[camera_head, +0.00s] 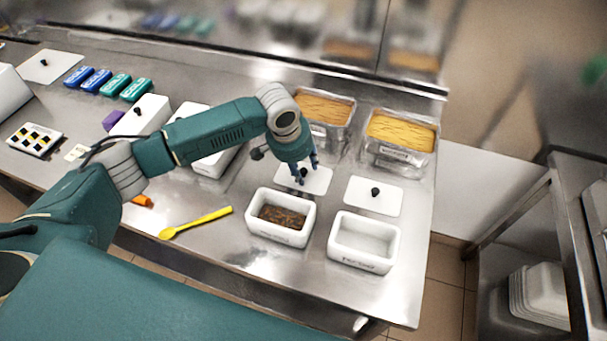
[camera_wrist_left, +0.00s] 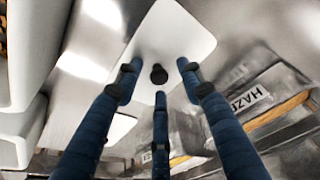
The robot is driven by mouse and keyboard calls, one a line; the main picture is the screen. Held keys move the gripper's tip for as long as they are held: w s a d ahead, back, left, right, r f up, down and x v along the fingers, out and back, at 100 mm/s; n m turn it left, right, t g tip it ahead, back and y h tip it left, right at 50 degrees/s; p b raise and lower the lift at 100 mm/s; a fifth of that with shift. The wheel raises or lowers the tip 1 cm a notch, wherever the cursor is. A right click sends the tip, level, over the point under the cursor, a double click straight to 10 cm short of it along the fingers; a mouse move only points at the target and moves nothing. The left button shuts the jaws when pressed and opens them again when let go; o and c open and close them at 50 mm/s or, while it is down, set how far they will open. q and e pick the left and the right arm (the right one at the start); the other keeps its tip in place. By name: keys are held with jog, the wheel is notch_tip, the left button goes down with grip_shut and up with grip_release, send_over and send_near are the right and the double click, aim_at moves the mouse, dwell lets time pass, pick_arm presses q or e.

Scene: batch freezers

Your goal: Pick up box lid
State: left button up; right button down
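A white box lid (camera_head: 318,184) with a black knob lies flat on the steel counter. In the left wrist view the lid (camera_wrist_left: 180,30) and its knob (camera_wrist_left: 158,73) show between my fingers. My left gripper (camera_head: 303,176) is directly above this lid, with its three blue fingers spread around the knob; the gripper (camera_wrist_left: 158,80) looks open, with gaps between the fingertips and the knob. A second white lid (camera_head: 373,208) with a black knob lies to the right. My right gripper is not in view.
A white box with brown filling (camera_head: 258,232) and an empty white box (camera_head: 363,264) stand in front of the lids. Metal tubs with yellow contents (camera_head: 402,130) stand behind. A yellow spoon (camera_head: 195,222) lies left. Blue and teal packs (camera_head: 115,85) sit far left.

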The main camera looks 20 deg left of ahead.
pick_arm(q)
grip_shut()
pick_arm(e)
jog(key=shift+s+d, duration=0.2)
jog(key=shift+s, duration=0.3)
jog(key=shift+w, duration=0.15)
pick_arm(q)
jog(key=shift+r, duration=0.15)
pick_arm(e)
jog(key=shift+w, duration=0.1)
